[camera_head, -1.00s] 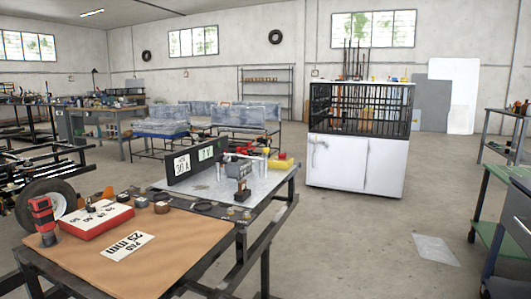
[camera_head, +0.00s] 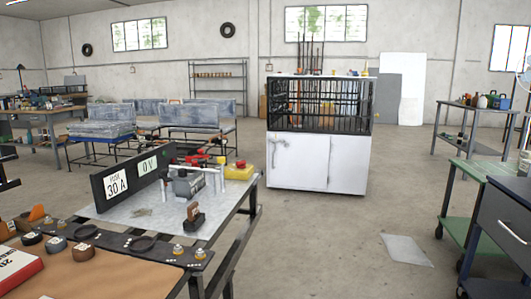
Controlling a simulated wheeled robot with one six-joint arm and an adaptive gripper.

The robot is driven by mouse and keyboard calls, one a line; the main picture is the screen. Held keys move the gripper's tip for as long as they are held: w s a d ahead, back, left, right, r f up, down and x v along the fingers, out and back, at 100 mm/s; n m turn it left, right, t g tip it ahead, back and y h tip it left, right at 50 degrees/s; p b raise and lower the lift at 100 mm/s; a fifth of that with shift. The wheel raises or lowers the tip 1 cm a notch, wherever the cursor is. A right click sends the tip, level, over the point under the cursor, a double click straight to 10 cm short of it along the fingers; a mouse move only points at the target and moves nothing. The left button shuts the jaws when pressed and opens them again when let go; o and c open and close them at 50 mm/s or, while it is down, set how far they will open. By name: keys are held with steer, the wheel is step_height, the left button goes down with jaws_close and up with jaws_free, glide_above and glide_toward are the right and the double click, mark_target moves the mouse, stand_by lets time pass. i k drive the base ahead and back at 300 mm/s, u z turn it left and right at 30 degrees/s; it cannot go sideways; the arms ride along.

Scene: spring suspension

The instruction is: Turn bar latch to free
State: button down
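A white two-door cabinet (camera_head: 343,163) with a black barred cage (camera_head: 320,112) on top stands across the floor, right of centre. A grey bent bar or handle (camera_head: 279,152) shows at the upper left of its left door; I cannot tell whether this is the bar latch, or which way a latch is turned. The doors look shut. My gripper is not in view.
A workbench (camera_head: 152,221) at lower left holds a black panel reading 30 A and 0 V (camera_head: 131,181) and small parts. A green cart (camera_head: 481,167) and dark drawer unit (camera_head: 500,225) stand at right. A grey sheet (camera_head: 406,250) lies on the otherwise open floor between.

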mark_target(221, 160)
steer(key=z, duration=0.2)
steer(key=i, duration=1.3)
steer(key=u, duration=0.25)
